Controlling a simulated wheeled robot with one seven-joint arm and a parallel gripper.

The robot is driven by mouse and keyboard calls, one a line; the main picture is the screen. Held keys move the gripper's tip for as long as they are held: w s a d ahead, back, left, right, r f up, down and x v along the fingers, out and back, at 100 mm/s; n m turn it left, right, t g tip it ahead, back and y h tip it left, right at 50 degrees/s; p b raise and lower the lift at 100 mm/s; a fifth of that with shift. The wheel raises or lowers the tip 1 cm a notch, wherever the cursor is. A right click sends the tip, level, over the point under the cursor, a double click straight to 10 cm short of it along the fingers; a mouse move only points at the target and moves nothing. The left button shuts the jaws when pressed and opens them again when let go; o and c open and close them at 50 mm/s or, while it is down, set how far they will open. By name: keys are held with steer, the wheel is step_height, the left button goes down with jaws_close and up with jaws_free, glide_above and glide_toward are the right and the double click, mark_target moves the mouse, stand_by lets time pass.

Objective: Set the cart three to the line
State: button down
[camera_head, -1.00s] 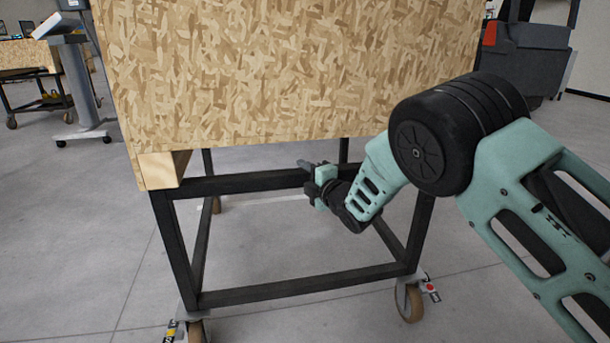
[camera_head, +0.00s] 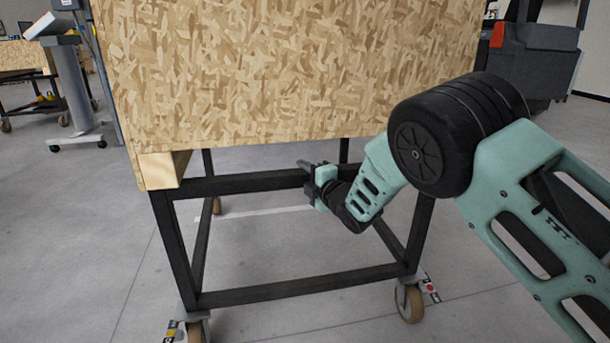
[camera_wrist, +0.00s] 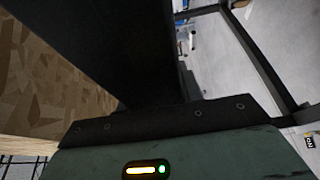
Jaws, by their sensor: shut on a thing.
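The cart has a black metal frame (camera_head: 290,296) on casters and carries a large chipboard box (camera_head: 290,70). My gripper (camera_head: 314,172) is at the upper front rail of the frame, just under the box, and is shut on that rail. In the wrist view the dark rail (camera_wrist: 100,45) runs up close against my gripper, with the chipboard (camera_wrist: 45,85) at the left. The fingertips are partly hidden behind the rail. A pale line (camera_head: 268,212) shows on the floor beneath the cart. I cannot read any number on the cart.
A grey pedestal device (camera_head: 75,85) on casters stands at the back left, near another cart (camera_head: 30,85). A dark grey machine with a red part (camera_head: 535,60) stands at the back right. The front casters (camera_head: 410,302) have coloured tags.

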steer(key=c, duration=0.9)
jaws_free()
steer(key=p+v, duration=0.4)
steer(key=v, duration=1.3)
steer(key=shift+s+d, duration=0.1)
steer(key=shift+s, duration=0.1)
steer(key=shift+r, duration=0.1)
